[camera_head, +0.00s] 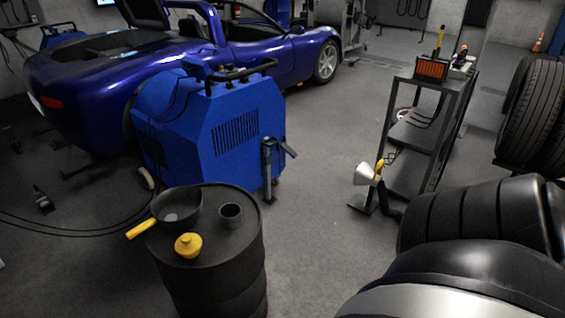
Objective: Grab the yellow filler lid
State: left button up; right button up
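The yellow filler lid (188,246) is a small round cap with a raised knob. It rests on the top of a black drum (228,262), near the drum's front left edge. Behind it on the drum stands a dark round pan (178,212) with a yellow handle (140,230) sticking out past the left rim. A small dark cup (231,217) stands to the right of the pan. The lid is in plain view and nothing covers it. Neither of my grippers shows in the head view.
A blue dynamometer unit (222,135) stands behind the drum, beside a blue car (85,90). A dark shelf cart (425,130) stands at the right, with a white cone-shaped item (365,174) near it. Black tyres (480,218) fill the lower right. Floor between drum and cart is clear.

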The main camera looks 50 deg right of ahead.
aim_at(188, 245)
jog(key=z, duration=0.4)
jog(key=k, duration=1)
jog(key=z, duration=0.65)
jog(key=i, duration=0.9)
jog(key=u, duration=0.55)
jog(key=i, duration=0.75)
jog(key=u, duration=0.85)
